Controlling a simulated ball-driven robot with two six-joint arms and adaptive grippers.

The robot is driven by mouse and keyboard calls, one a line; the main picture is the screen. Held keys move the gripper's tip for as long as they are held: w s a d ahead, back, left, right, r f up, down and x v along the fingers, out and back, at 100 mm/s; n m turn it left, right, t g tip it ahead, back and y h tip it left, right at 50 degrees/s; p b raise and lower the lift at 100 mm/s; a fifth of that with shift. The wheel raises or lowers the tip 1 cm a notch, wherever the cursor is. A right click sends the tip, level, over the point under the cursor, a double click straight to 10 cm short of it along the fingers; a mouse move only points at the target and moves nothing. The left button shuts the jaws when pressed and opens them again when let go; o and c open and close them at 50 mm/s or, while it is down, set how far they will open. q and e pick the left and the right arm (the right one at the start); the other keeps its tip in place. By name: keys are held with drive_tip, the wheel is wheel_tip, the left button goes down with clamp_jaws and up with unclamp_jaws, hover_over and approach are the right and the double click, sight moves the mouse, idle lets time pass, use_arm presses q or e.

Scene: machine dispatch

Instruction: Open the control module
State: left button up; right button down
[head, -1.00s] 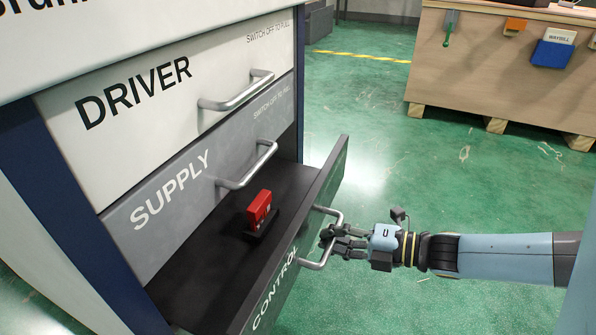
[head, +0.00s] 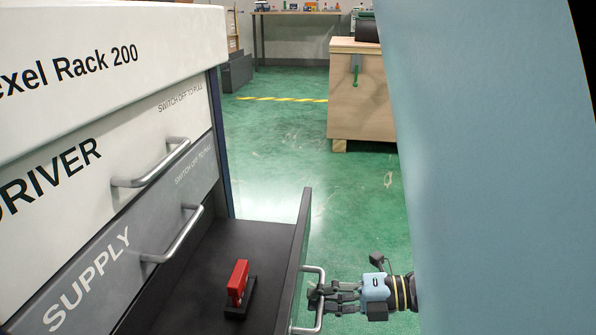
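The control module is the lowest drawer (head: 299,236) of the rack, and it is pulled well out. Its lettered front is turned too far edge-on to read now. A red part (head: 238,282) stands on a dark base inside the drawer. My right gripper (head: 316,297) is at the drawer's metal handle (head: 320,275), its fingers around or against the bar. I cannot tell whether the fingers are fully closed on it. My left gripper is not in view.
Above are the shut SUPPLY drawer (head: 120,258) and DRIVER drawer (head: 90,178), each with a handle. A wooden crate (head: 358,105) stands beyond on the green floor. A long bench (head: 300,14) is at the back. My own arm covers much of the right side.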

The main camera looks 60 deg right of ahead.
drive_tip(key=c, duration=1.5)
unclamp_jaws()
drive_tip(key=shift+s+d, duration=0.15)
drive_tip(key=shift+s, duration=0.3)
drive_tip(key=shift+o, duration=0.8)
drive_tip(key=shift+w, duration=0.15)
drive_tip(key=v, duration=1.2)
